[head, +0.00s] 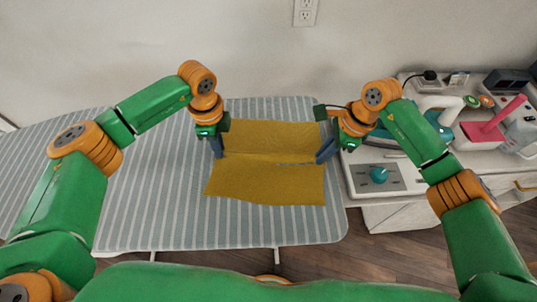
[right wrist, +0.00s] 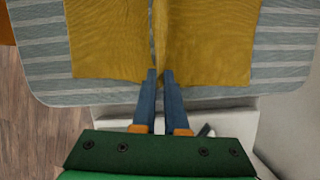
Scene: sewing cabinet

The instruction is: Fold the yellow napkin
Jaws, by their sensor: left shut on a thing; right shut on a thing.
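The yellow napkin (head: 265,183) lies on the striped ironing board, with a raised crease running left to right across its middle. My left gripper (head: 219,153) is shut on the napkin's left edge at the crease. My right gripper (head: 322,157) is shut on its right edge at the crease. In the right wrist view, the fingertips (right wrist: 160,75) pinch the napkin (right wrist: 205,45) at the end of the fold line, with a flat part on each side. The cloth between the fingertips is mostly hidden.
The striped ironing board (head: 155,200) has free room left of the napkin and a narrow strip in front. At the right stands a white cabinet (head: 385,213) with a sewing machine (head: 440,108) and a pink-and-white device (head: 485,132) on it. A wall is behind.

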